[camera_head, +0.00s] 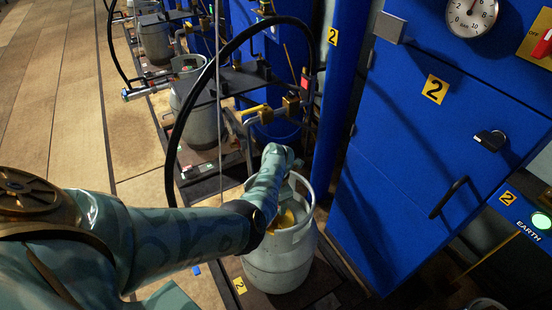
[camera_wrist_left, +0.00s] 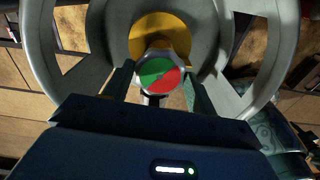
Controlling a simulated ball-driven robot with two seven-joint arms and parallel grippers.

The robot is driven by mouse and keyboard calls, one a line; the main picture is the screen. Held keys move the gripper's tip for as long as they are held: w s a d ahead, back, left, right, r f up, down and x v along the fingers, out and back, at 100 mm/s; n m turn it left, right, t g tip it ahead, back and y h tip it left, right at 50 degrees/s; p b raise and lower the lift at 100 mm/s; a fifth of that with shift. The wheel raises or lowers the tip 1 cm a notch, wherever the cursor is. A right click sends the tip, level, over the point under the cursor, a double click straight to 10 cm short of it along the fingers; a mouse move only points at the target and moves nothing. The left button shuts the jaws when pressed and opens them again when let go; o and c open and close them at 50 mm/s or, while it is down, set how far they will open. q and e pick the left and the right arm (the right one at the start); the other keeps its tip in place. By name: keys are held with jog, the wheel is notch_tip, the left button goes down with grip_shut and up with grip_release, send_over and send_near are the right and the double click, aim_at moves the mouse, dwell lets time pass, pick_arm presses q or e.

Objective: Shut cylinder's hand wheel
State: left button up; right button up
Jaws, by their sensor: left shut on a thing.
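The hand wheel (camera_wrist_left: 160,74) has a green and red face and sits in front of a yellow part (camera_wrist_left: 158,28). My left gripper (camera_wrist_left: 158,88) is inside the collar with its fingers on both sides of the wheel, shut on it. In the head view my left gripper (camera_head: 276,190) reaches over the cylinder and hides the wheel. My right gripper is not in view.
A black hose (camera_head: 178,140) arches behind my left arm. More cylinders (camera_head: 196,115) line up behind. Floor at the left is clear.

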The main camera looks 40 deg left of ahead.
pick_arm(q)
jog(key=m+p, duration=0.1)
jog(key=m, duration=0.4)
jog(key=shift+r, duration=0.1)
jog(key=shift+m+p, duration=0.6)
jog(key=shift+m, duration=1.4)
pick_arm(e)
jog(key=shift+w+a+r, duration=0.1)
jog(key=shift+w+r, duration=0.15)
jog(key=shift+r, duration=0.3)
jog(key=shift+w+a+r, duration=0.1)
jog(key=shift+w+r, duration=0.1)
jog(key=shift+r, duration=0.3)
pick_arm(q)
jog(key=o, duration=1)
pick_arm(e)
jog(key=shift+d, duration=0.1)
pick_arm(q)
notch_tip(320, 180, up, 16)
jog(key=p, duration=1.1)
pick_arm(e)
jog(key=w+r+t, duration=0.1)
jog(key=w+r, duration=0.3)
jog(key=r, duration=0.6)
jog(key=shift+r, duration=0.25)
